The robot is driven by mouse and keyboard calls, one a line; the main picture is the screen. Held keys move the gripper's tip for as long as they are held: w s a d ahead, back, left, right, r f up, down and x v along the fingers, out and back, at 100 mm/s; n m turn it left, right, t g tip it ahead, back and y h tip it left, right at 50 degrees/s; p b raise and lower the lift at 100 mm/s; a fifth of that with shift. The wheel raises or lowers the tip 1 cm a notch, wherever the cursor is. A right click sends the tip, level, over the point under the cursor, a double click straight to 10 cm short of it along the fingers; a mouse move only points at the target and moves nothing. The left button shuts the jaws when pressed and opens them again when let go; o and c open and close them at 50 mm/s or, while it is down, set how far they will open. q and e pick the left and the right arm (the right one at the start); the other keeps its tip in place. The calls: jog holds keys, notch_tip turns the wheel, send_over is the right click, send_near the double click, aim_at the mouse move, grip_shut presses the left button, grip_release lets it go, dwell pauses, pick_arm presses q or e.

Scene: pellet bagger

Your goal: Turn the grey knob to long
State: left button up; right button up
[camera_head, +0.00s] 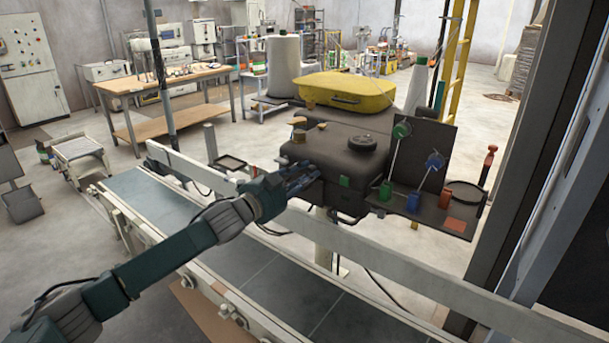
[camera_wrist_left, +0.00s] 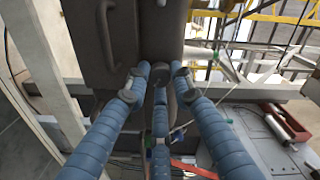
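My left gripper (camera_head: 300,183) reaches in from the left to the front of the dark grey machine body (camera_head: 322,150). In the left wrist view its blue fingers (camera_wrist_left: 160,76) converge close together against the dark housing (camera_wrist_left: 115,45). Small grey parts sit at and between the fingertips, and I cannot tell whether one of them is the grey knob or only finger pads. In the head view no grey knob shows clearly, as the gripper covers that part of the machine's front. No setting marks can be read. My right gripper is not in view.
A conveyor belt (camera_head: 255,268) with a pale side rail (camera_head: 375,253) runs below my left arm. Right of the gripper, a dark panel (camera_head: 424,150) carries green, blue and red parts. A yellow cover (camera_head: 345,90) lies behind. A dark post stands at the right.

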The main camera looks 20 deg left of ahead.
pick_arm(q)
jog(key=o, duration=0.4)
jog(key=shift+c, duration=0.2)
jog(key=v, duration=1.2)
jog(key=shift+f, duration=0.1)
